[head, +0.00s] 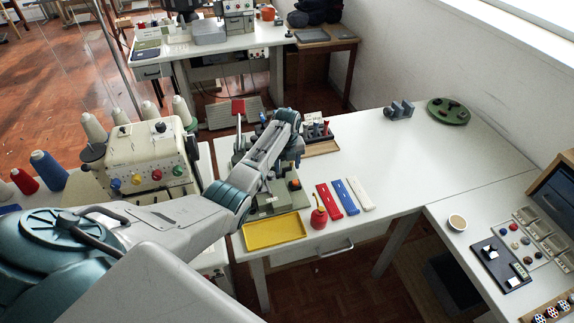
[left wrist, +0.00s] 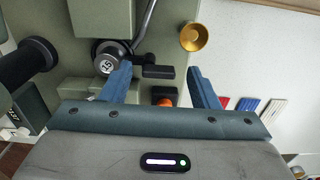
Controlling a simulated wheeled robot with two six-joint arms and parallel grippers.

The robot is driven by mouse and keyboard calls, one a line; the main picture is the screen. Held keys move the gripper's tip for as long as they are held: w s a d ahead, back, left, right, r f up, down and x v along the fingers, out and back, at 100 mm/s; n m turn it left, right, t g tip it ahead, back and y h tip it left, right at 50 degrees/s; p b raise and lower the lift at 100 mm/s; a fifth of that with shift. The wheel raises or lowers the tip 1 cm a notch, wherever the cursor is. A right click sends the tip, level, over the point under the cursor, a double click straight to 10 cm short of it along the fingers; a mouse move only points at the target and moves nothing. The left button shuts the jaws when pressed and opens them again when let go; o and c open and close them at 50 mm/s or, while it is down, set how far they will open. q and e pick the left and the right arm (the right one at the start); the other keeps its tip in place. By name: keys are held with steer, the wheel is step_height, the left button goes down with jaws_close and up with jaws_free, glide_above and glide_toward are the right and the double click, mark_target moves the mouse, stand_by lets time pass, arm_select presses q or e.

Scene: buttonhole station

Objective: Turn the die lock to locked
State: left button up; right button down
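The green buttonhole machine (head: 262,207) stands on the white table, partly hidden behind my left arm in the head view. In the left wrist view its green body (left wrist: 92,18) fills the upper left. A round dial with a number (left wrist: 107,60) sits just left of my left finger. A small black lever or block (left wrist: 158,72) lies between the fingers as seen; I cannot tell whether it is the die lock or how it is set. An orange knob (left wrist: 165,101) shows below it. My left gripper (left wrist: 159,68) is open, its fingers wide apart and apparently empty. My right gripper is not in view.
A cream sewing machine (head: 148,160) stands left.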

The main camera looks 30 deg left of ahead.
arm_select(q)
step_height(320, 180, up, 11)
steer(key=b, duration=0.2)
steer(key=shift+b, duration=0.4)
steer(key=shift+f, duration=0.1)
stand_by(0.4)
